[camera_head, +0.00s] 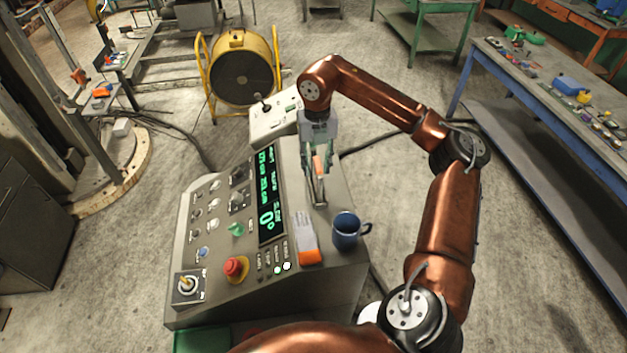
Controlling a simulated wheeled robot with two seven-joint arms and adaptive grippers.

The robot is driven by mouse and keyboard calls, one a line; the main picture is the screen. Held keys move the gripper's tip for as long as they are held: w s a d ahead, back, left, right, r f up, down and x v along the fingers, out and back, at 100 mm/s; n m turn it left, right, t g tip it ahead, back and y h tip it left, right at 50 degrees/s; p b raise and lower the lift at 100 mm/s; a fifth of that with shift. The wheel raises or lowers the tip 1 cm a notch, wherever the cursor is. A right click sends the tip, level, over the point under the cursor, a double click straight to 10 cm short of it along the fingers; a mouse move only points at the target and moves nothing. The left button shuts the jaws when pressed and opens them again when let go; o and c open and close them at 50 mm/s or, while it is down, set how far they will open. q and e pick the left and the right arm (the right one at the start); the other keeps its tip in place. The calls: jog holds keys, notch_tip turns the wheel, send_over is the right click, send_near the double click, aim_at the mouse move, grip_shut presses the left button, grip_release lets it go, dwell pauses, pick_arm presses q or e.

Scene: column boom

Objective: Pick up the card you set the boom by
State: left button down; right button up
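My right gripper (318,200) hangs from the copper arm, pointing down over the top of the grey control console (338,272), beyond the mug. Its fingers look close together, with a small orange patch (318,163) between or behind them. I cannot tell whether they hold anything. A flat pale piece with an orange end (307,238) lies on the console between the display and the mug, apart from the fingertips. I cannot tell whether it is the card; no writing on it is readable. My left gripper is not in view.
A blue mug (346,230) stands near the console's right edge. A green-digit display (267,195), a red mushroom button (236,268) and a joystick (187,286) are on the console. A pale control box (275,118) and yellow fan (240,70) are behind. A cluttered workbench (530,75) is right.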

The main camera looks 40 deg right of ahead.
notch_tip(320, 180, down, 3)
jog(key=shift+d+r+p, duration=0.1)
jog(key=shift+r+p, duration=0.1)
jog(key=shift+p, duration=0.1)
jog(key=f, duration=0.1)
jog(key=f+p, duration=0.1)
jog(key=f, duration=0.2)
jog(key=shift+w+d+f, duration=0.15)
jog(key=shift+w+d, duration=0.05)
jog(key=shift+d, duration=0.1)
jog(key=shift+f, duration=0.4)
grip_shut()
